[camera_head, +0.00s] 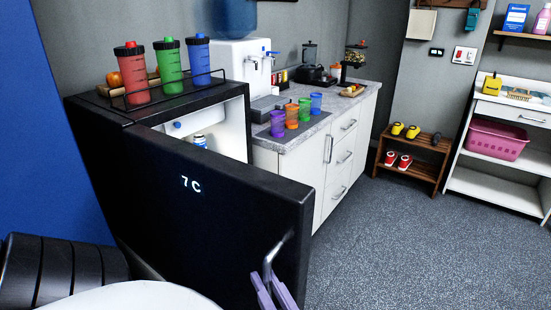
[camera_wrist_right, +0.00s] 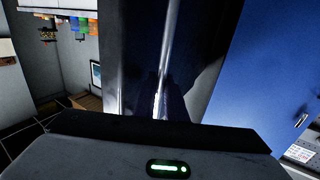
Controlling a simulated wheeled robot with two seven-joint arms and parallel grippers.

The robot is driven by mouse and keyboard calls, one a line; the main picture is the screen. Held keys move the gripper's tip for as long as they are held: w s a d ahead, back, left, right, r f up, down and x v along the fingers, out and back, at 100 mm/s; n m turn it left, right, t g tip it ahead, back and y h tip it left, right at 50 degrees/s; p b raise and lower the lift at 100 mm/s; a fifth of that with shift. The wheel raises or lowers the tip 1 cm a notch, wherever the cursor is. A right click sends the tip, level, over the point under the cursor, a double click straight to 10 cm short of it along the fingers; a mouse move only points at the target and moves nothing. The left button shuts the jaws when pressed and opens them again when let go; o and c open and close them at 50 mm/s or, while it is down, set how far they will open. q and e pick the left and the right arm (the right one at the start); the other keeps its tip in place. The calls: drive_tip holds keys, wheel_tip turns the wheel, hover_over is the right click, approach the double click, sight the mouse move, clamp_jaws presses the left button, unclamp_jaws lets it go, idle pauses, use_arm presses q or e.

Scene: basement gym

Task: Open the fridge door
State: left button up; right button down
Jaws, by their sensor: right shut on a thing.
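The black fridge (camera_head: 95,112) stands at the left. Its door (camera_head: 215,195), with "7 C" on its face, is swung part way open towards me. Through the gap the white interior and a white bottle (camera_head: 199,141) show. The metal handle (camera_head: 277,252) is near the door's free edge; it also shows in the right wrist view (camera_wrist_right: 170,45). My right gripper (camera_head: 270,284) is shut on the handle, at its lower part in the head view. The fingertips are hard to make out in the right wrist view. My left gripper is not in view.
Red, green and blue shaker bottles (camera_head: 170,66) stand in a rack on the fridge. A counter (camera_head: 340,100) with coloured cups is beside it. Dark ribbed round objects (camera_head: 55,270) are at the lower left. Carpeted floor (camera_head: 400,250) right of the door is clear.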

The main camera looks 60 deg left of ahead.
drive_tip(key=shift+s+r, duration=0.15)
drive_tip(key=c, duration=2.1)
unclamp_jaws()
drive_tip(key=shift+d, duration=0.1)
drive_tip(key=d, duration=0.3)
drive_tip(key=s+d, duration=0.1)
drive_tip(key=d, duration=0.6)
drive_tip(key=shift+s+b, duration=0.35)
drive_tip(key=shift+b, duration=0.05)
drive_tip(key=shift+w, duration=0.1)
